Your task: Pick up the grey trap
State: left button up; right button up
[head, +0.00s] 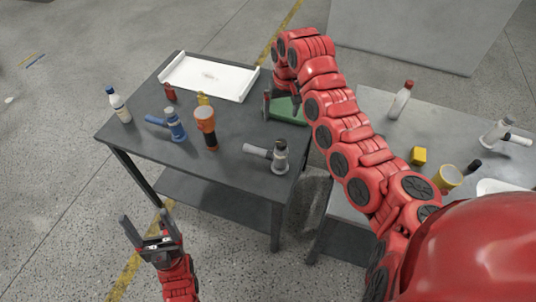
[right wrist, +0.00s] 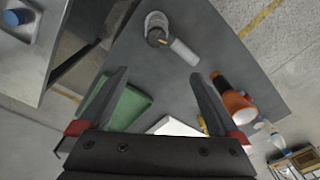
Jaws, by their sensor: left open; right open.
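The grey trap (head: 280,156), a cup-shaped body with a pale side pipe, stands near the front right corner of the left dark table. In the right wrist view the grey trap (right wrist: 157,26) is at the top centre, its pipe pointing down and right. My right gripper (head: 282,106) is open and empty above the table's right side, behind the trap in the head view. In its wrist view the open fingers (right wrist: 158,73) point towards the trap, with a clear gap to it. My left gripper (head: 145,220) is open and empty, in front of the table.
A green object (head: 291,114) lies below my right gripper. A blue trap (head: 175,125), an orange-topped flashlight-like object (head: 206,127), bottles and a white tray (head: 209,78) share the left table.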

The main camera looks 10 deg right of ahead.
jog(key=s, duration=0.1)
jog(key=g, duration=0.1)
send_near(283, 143)
jog(key=f, duration=0.5)
jog(key=shift+w+a+f+b, duration=0.1)
jog(key=shift+a+f+b, duration=0.1)
jog(key=shift+b, duration=0.15)
jog(key=shift+d+f+p, duration=0.2)
jog(key=shift+f+p, duration=0.4)
jog(key=shift+f, duration=0.8)
jog(key=shift+a+f+p, duration=0.15)
jog(key=shift+f+p, duration=0.35)
jog(key=shift+p, duration=0.25)
notch_tip(283, 143, down, 3)
jog(key=shift+a+r+p, duration=0.1)
jog(key=shift+a+p, duration=0.05)
jog(key=shift+p, duration=0.35)
jog(key=shift+w+f, duration=0.1)
jog(key=shift+f, duration=0.6)
